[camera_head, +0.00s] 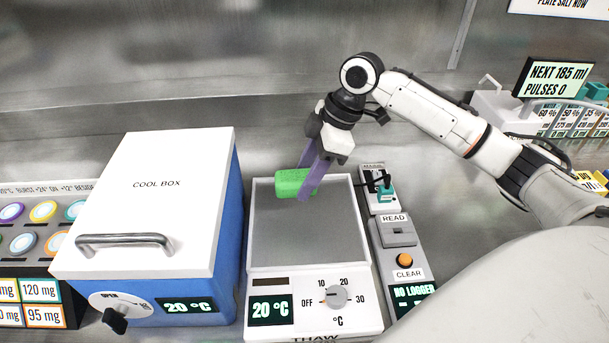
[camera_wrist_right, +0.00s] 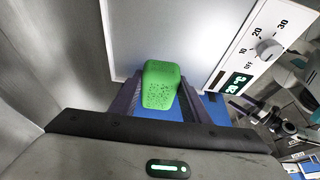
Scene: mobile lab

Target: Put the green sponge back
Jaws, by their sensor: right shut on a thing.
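The green sponge (camera_head: 291,183) is between the purple fingers of my right gripper (camera_head: 314,180), over the back left part of the thaw plate (camera_head: 308,240). The right gripper is shut on it. In the right wrist view the sponge (camera_wrist_right: 161,84) sits between the two fingers (camera_wrist_right: 160,100), with the grey plate surface (camera_wrist_right: 200,30) beyond it. I cannot tell whether the sponge touches the plate. My left gripper is not in view.
A blue cool box (camera_head: 155,200) with a closed white lid stands left of the plate. A panel with READ and CLEAR buttons (camera_head: 400,245) and a small teal-topped item (camera_head: 385,190) stand right of it. Coloured round caps (camera_head: 43,211) sit at far left. The plate's front is bare.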

